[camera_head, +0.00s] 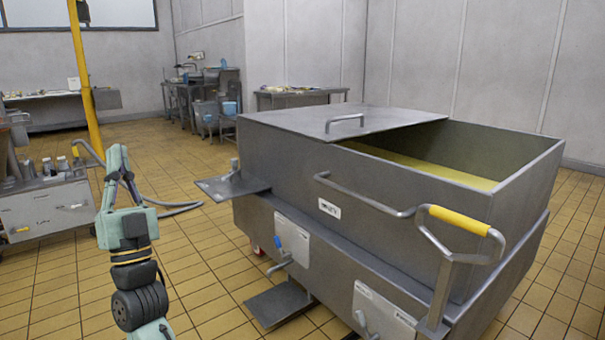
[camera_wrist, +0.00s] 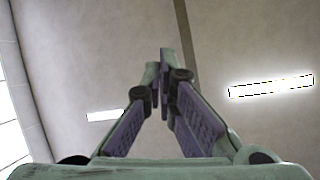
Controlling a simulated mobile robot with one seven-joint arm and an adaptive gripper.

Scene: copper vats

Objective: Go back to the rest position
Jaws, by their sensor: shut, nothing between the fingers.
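My gripper (camera_wrist: 158,66) shows in the wrist view, with its two dark-padded fingers together at the tips and nothing between them. The fingers point up toward the ceiling. In the head view my green and black arm stands raised at the lower left, over the tiled floor.
The vat has a partly covering lid (camera_head: 340,120), a yellow-gripped handle (camera_head: 459,220) and a side shelf (camera_head: 232,187) jutting toward my arm. A grey cart (camera_head: 45,210) and a yellow pole (camera_head: 86,85) stand left. Tiled floor (camera_head: 190,255) lies open between arm and vat.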

